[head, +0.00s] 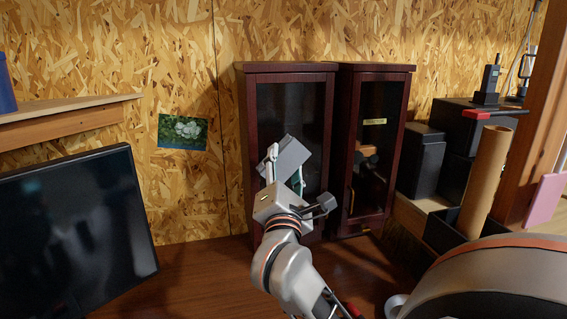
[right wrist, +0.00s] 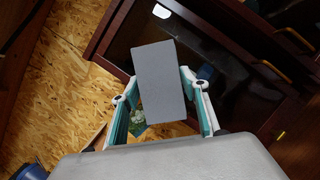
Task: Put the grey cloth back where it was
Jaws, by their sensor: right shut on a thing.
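The grey cloth (head: 291,155) looks like a flat grey slab, tilted in the head view. It also fills the middle of the right wrist view (right wrist: 160,84). My right gripper (head: 283,172) is shut on it, with one finger on each side. The gripper holds it in the air in front of the left dark red cabinet (head: 245,112). Whether the cloth touches the cabinet's glass cannot be told. My left gripper is not in view.
A second dark red cabinet (head: 397,132) with a glass door stands to the right. A dark monitor (head: 70,225) is at the left. A cardboard tube (head: 487,178) and black boxes (head: 421,160) are at the right. The brown bench top (head: 205,280) is clear by the monitor.

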